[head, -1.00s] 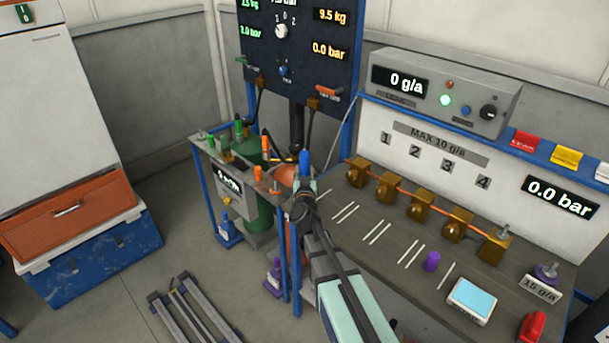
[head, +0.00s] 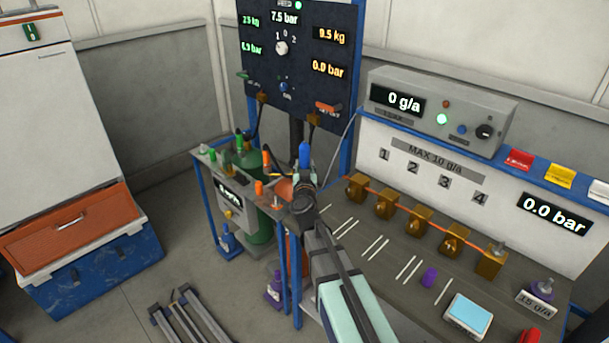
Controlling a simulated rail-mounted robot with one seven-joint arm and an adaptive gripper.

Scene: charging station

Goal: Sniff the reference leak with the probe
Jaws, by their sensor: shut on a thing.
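My gripper (head: 304,176) is near the middle of the head view, at the left end of the grey bench. It is shut on a blue upright piece (head: 305,154), which sticks up above the fingers. I cannot tell for certain that this is the probe; its lower part is hidden by the gripper. The detector box (head: 440,112) reads 0 g/a and has a green light.
A row of brass blocks (head: 419,219) on an orange pipe lines the bench's back. A purple cap (head: 429,277) and a blue-screened scale (head: 468,314) stand in front. A cart (head: 199,171) with green cylinders is left of my gripper. A dark gauge panel (head: 297,75) stands behind.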

